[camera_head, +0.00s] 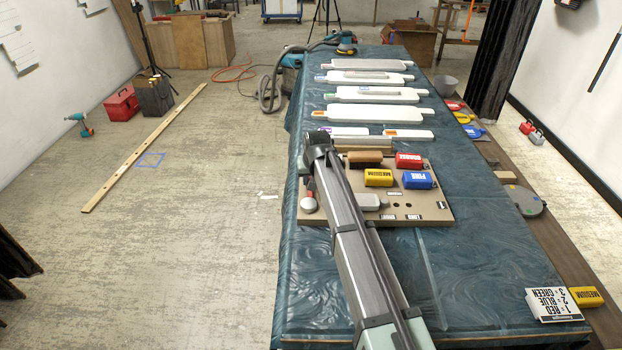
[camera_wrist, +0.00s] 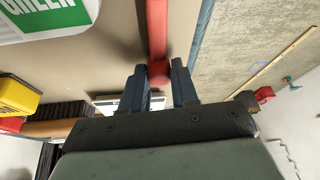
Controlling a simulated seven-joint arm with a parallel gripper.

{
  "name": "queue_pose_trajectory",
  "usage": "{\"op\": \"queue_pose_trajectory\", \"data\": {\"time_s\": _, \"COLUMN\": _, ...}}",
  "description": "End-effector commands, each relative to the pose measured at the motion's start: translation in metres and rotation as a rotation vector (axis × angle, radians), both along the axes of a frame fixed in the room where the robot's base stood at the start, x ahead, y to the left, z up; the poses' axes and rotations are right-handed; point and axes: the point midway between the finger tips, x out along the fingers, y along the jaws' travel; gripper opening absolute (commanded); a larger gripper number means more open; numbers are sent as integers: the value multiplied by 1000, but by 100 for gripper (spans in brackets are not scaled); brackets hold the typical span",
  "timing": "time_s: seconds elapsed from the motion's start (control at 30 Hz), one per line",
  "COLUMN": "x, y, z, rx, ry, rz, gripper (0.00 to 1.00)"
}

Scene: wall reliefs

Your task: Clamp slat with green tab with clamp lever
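In the wrist view a red lever (camera_wrist: 158,35) ends in a round red knob, which shows in the gap between the two fingers of my gripper (camera_wrist: 160,84). I cannot tell whether the fingers press on it. A white piece with a green, lettered label (camera_wrist: 45,17) is at the upper left, cut by the frame edge. In the head view my arm covers part of the brown board (camera_head: 435,213), and a small red part (camera_head: 311,187) shows left of the arm.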

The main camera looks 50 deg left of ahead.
Motion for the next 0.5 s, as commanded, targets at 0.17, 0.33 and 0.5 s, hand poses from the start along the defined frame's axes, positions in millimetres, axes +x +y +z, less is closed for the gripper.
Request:
{"op": "queue_pose_trajectory", "data": {"time_s": 0.17, "x": 0, "y": 0, "z": 0, "rx": 0, "ry": 0, "rz": 0, "gripper": 10}}
{"op": "queue_pose_trajectory", "data": {"time_s": 0.33, "x": 0, "y": 0, "z": 0, "rx": 0, "ry": 0, "rz": 0, "gripper": 0}}
{"op": "queue_pose_trajectory", "data": {"time_s": 0.5, "x": 0, "y": 0, "z": 0, "rx": 0, "ry": 0, "rz": 0, "gripper": 0}}
